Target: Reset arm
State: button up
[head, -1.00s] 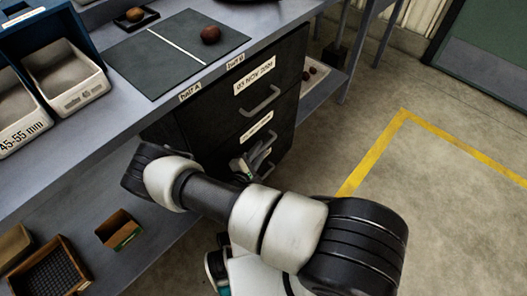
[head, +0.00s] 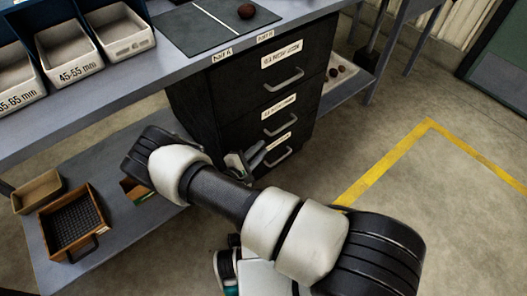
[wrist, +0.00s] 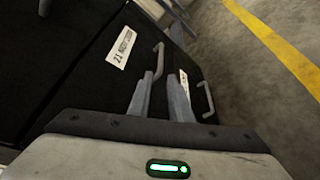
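My arm reaches from the lower right of the head view to the front of a black drawer cabinet (head: 265,95). My gripper (head: 250,155) shows small and partly hidden behind my arm, close to the lower drawers. In the wrist view my gripper's two fingers (wrist: 162,92) stand apart with nothing between them. They point at the drawer fronts, near one drawer handle (wrist: 159,62) and beside another handle (wrist: 208,101). I cannot tell from the wrist view how far the fingertips are from the cabinet. The drawers look shut.
The workbench (head: 180,66) bears a dark mat (head: 200,30) with one potato (head: 246,12), and white bins (head: 105,75) at left. A lower shelf (head: 120,225) holds a mesh-bottomed wooden tray (head: 48,240) and small boxes. Open floor with a yellow line (head: 385,165) lies to the right.

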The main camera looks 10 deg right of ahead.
jog(key=shift+s+a, duration=0.1)
jog(key=shift+r, duration=0.1)
dwell(0.5)
jog(key=s+d+r+m+g, duration=0.2)
jog(key=d+r+m+g, duration=0.15)
jog(key=r, duration=0.65)
jog(key=s+d+r+m+g+y, duration=0.1)
jog(key=s+d+r+m+g, duration=0.25)
jog(key=r, duration=0.55)
jog(key=s+d+r+m+g, duration=0.1)
jog(key=d+r+m+g, duration=0.3)
jog(key=r, duration=0.6)
jog(key=s+a+r+m+t+y, duration=0.2)
jog(key=s+r+m+t+y, duration=0.5)
jog(key=s+r, duration=1.1)
notch_tip(320, 180, up, 28)
jog(key=n+g+y+p, duration=0.1)
jog(key=g+p, duration=0.1)
jog(key=p, duration=2.6)
jog(key=shift+f+y, duration=0.15)
jog(key=shift+y, duration=0.15)
